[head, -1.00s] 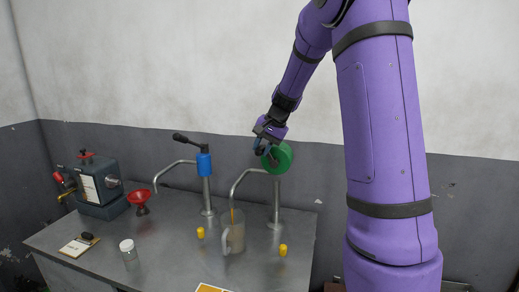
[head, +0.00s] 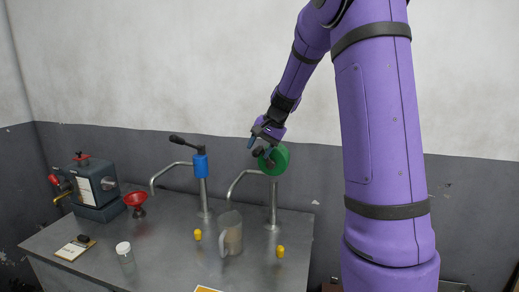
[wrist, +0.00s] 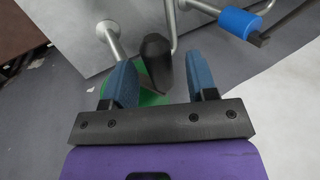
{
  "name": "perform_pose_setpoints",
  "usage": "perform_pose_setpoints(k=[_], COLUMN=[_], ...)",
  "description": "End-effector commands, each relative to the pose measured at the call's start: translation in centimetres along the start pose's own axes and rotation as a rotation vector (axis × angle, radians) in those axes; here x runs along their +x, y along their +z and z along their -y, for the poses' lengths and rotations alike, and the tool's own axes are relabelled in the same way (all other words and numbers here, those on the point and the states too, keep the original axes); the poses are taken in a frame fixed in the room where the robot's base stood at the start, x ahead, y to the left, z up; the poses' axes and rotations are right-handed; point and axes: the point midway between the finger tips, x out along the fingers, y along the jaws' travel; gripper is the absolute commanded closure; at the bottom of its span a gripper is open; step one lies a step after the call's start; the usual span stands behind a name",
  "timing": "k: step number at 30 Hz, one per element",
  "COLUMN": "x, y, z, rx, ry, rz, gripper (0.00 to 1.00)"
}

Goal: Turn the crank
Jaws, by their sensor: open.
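The crank is a green wheel (head: 281,161) on top of the right-hand metal spout post, with a black handle (head: 258,152) pointing out to the left. My gripper (head: 261,143) is at the wheel's upper left, close to the handle. In the wrist view the two blue fingers of my gripper (wrist: 158,68) are apart. The black handle (wrist: 156,50) shows between and just beyond the fingertips, with a gap visible on each side. The green wheel (wrist: 148,97) is mostly hidden behind the fingers and the gripper bar.
A blue-headed lever pump (head: 201,165) stands to the left. A red funnel (head: 135,200), a jar (head: 124,252) and a grey machine (head: 96,190) are farther left on the metal table (head: 180,238).

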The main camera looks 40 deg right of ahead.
Motion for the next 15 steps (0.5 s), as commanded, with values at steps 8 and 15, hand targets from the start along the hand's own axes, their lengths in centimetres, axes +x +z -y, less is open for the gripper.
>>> perform_pose_setpoints(k=[8, 15], x=[-4.5, -8.5], y=[-0.1, 0.0], z=[0.0, 0.0], rx=[0.000, 0.000], ry=[-0.003, -0.002], rz=[-0.005, -0.003], gripper=[0.47, 0.47])
